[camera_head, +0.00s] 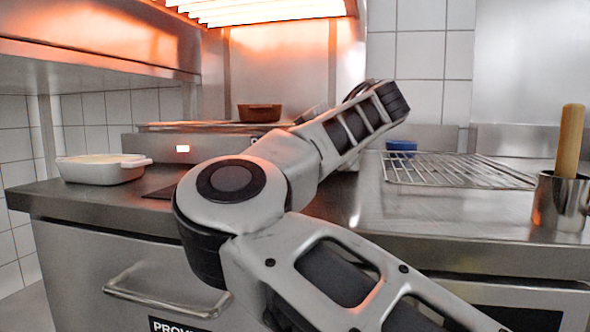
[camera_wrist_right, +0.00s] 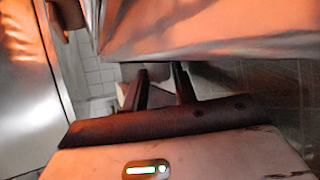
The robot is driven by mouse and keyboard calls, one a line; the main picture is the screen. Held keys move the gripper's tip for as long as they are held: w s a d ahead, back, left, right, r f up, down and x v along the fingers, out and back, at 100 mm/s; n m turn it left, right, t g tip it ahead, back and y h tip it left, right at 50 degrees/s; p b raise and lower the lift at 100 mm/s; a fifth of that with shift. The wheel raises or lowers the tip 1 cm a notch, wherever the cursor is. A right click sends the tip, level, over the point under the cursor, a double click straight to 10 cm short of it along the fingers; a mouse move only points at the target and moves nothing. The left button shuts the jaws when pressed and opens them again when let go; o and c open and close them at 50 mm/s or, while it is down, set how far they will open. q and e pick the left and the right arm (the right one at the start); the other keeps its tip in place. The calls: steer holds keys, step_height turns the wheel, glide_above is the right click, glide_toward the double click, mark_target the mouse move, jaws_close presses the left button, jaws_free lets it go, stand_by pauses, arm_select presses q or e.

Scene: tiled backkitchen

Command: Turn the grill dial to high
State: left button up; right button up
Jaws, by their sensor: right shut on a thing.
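The grill (camera_head: 262,14) glows orange at the top of the head view. Below it stands a steel unit (camera_head: 150,146) with a small lit display (camera_head: 182,149) on its front. My right arm crosses the middle of the head view and covers part of that unit; the gripper is hidden there. In the right wrist view, the two dark fingers of my right gripper (camera_wrist_right: 160,76) point at a steel housing. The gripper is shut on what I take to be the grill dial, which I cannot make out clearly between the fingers. My left gripper is out of view.
A white dish (camera_head: 102,174) stands on the left counter, and a brown dish (camera_head: 260,113) on the unit. To the right are a wire rack (camera_head: 455,170), a blue item (camera_head: 401,146) and a metal pot (camera_head: 562,205) with a wooden handle.

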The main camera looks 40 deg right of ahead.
steer(key=shift+r, duration=0.1)
stand_by(0.4)
steer(key=o, duration=1)
steer(key=shift+c, duration=0.2)
steer(key=shift+f, duration=0.2)
